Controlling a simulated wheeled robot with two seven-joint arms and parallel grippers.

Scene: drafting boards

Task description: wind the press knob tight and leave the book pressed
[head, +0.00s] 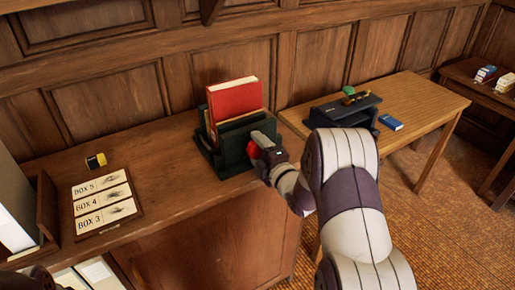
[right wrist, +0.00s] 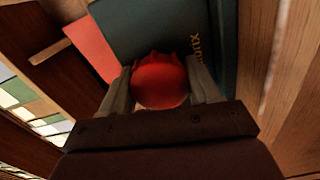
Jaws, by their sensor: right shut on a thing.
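A dark green book press (head: 233,168) stands on the wooden cabinet top, with a red book (head: 237,98) upright between its plates. The red press knob (head: 252,150) is on the press's front right side. My right gripper (head: 262,148) reaches it from the right. In the right wrist view, the round red knob (right wrist: 160,82) sits between the two fingers of my right gripper (right wrist: 163,88), which are shut on it. The green press face (right wrist: 150,30) is behind it, with part of the red book (right wrist: 92,45) at its left.
A card board (head: 103,205) with box labels lies at the left of the cabinet, near a small yellow and black object (head: 96,161). At right, a wooden table (head: 430,105) holds a black stand (head: 345,109) and a blue box (head: 391,122). A panelled wall is close behind the press.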

